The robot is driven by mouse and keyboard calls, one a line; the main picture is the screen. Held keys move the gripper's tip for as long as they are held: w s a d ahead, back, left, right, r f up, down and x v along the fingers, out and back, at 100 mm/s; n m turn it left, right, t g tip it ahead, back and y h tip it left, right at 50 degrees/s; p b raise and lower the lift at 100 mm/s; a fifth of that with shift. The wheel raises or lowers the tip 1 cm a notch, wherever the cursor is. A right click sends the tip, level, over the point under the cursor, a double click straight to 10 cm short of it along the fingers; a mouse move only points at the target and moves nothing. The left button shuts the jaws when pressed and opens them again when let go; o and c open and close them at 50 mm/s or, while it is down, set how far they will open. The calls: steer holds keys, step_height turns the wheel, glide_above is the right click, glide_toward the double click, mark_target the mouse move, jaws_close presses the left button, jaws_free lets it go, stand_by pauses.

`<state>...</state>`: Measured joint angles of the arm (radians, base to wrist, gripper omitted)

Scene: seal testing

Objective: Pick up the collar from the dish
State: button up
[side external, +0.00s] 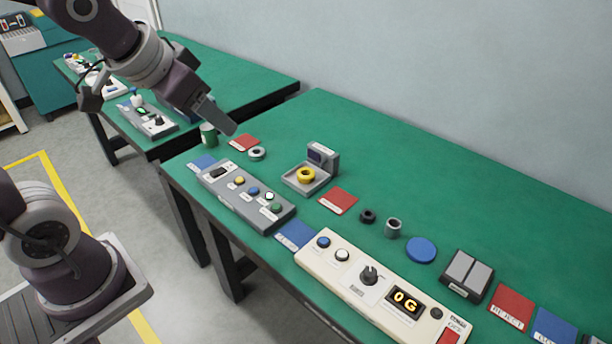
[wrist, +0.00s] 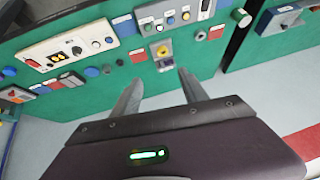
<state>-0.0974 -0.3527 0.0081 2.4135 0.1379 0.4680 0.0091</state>
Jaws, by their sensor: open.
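A yellow ring (side external: 306,175), which looks like the collar, lies in a shallow grey square tray (side external: 293,184), which looks like the dish. A grey block with a dark face stands at the tray's back edge. The ring also shows in the wrist view (wrist: 163,51), beyond my fingertips. My gripper (side external: 229,127) is open and empty. In the side external view it appears above and left of the tray, apart from it. In the wrist view its two fingers (wrist: 160,78) are spread. The exact height above the table is hard to tell.
A grey button panel (side external: 245,196) and a cream panel (side external: 375,285) line the table's front edge. A green cylinder (side external: 208,134), a grey ring (side external: 257,153) and a red card (side external: 338,201) stand around the tray. A blue disc (side external: 421,250) lies farther right. The green tabletop behind is clear.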

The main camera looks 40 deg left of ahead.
steer(key=w+a+f+m+t, duration=0.1)
steer(key=w+a+f, duration=0.2)
steer(key=w+f, duration=0.45)
steer(key=w+a+f+m+t, duration=0.1)
steer(key=w+a+f, duration=0.3)
steer(key=w, duration=0.6)
steer(key=w+a+f+t+h, duration=0.15)
steer(key=w+f, duration=0.25)
steer(key=f, duration=0.5)
steer(key=t+h, duration=0.2)
glide_toward(310, 173)
steer(key=shift+a+r, duration=0.2)
steer(key=shift+r, duration=0.15)
steer(key=shift+w+d+f, duration=0.1)
steer(key=shift+w+f, duration=0.05)
steer(key=shift+f, duration=0.15)
steer(key=x, duration=0.6)
steer(key=shift+w+d+f, duration=0.2)
steer(key=shift+f, duration=0.05)
jaws_close()
